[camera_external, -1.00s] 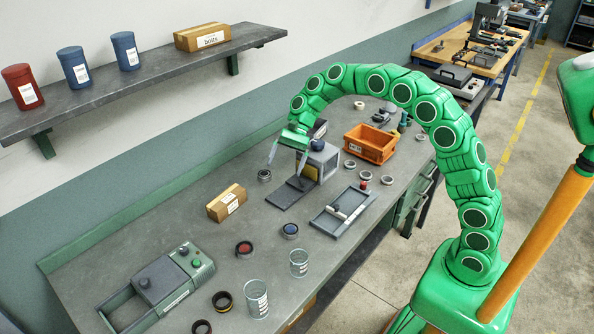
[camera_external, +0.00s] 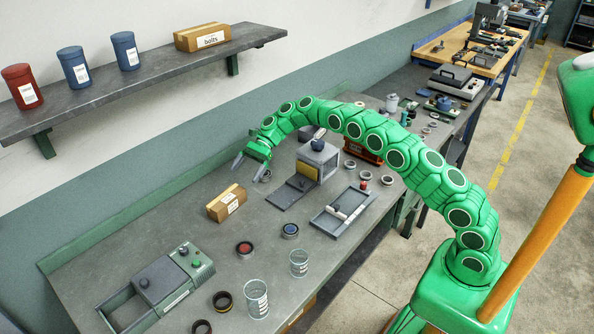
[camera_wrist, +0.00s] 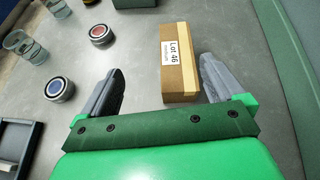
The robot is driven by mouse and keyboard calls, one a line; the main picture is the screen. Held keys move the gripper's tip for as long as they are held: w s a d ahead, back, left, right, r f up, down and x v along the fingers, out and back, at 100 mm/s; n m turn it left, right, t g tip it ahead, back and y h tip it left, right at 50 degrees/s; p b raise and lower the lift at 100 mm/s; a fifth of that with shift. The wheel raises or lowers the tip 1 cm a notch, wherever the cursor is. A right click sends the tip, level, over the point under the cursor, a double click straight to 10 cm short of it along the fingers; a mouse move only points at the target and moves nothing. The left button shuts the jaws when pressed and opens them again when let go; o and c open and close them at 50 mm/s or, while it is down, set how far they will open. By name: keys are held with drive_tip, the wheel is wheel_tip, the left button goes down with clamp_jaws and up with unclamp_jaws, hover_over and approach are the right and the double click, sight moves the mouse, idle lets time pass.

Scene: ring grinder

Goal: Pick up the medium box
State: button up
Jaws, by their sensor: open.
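A brown cardboard box (camera_external: 227,203) with a white label lies on the grey workbench, left of my gripper. The wrist view shows this box (camera_wrist: 178,75) up close, its label reading "Lot 46". My gripper (camera_external: 251,172) is open and empty above the bench, a little up and right of the box in the external view. In the wrist view the box's near end shows between the fingers of my gripper (camera_wrist: 160,90), closer to the right finger. I cannot tell whether they touch. Another cardboard box (camera_external: 203,37), labelled "bolts", sits on the wall shelf.
The grinder-like grey unit (camera_external: 318,160) with its plate stands right of my gripper. A red ring (camera_external: 244,249), a blue ring (camera_external: 290,230) and glass beakers (camera_external: 256,298) are in front of the box. The green control box (camera_external: 172,278) is at the left.

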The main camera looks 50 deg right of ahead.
sight(228, 195)
drive_tip(key=shift+m+y, duration=0.4)
drive_tip(key=shift+m, duration=0.3)
drive_tip(key=w+f, duration=0.1)
drive_tip(key=f, duration=0.1)
drive_tip(key=w+f, duration=0.1)
drive_tip(key=w, duration=0.1)
drive_tip(key=shift+a+f, duration=0.4)
drive_tip(key=shift+f+x, duration=0.1)
drive_tip(key=shift+x, duration=1.8)
drive_tip(key=shift+f+x, duration=0.15)
drive_tip(key=shift+x, duration=1.75)
drive_tip(key=shift+s+d, duration=0.1)
drive_tip(key=shift+s, duration=0.05)
drive_tip(key=shift+c, duration=0.2)
drive_tip(key=c, duration=1.5)
drive_tip(key=shift+r, duration=0.15)
